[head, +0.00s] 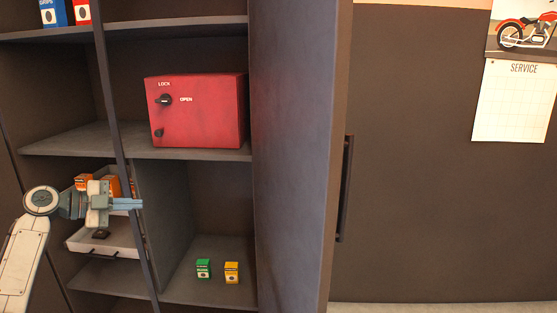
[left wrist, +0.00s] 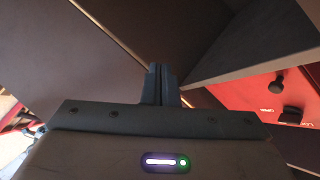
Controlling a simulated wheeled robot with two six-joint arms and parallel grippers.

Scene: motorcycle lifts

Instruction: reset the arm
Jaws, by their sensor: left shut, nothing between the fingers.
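My left arm comes in from the left in the head view. Its gripper (head: 138,204) is shut and empty, level, pointing right in front of the shelf unit. It is below and left of the red lock box and in front of a white drawer. In the left wrist view the same gripper (left wrist: 161,84) shows its two fingers together with nothing between them. My right gripper is in neither view.
A red box (head: 210,112) with a LOCK/OPEN knob stands on a shelf. A green box (head: 203,268) and a yellow box (head: 232,272) sit lower. A dark upright bar (head: 112,110) and a cabinet door handle (head: 345,190) stand nearby.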

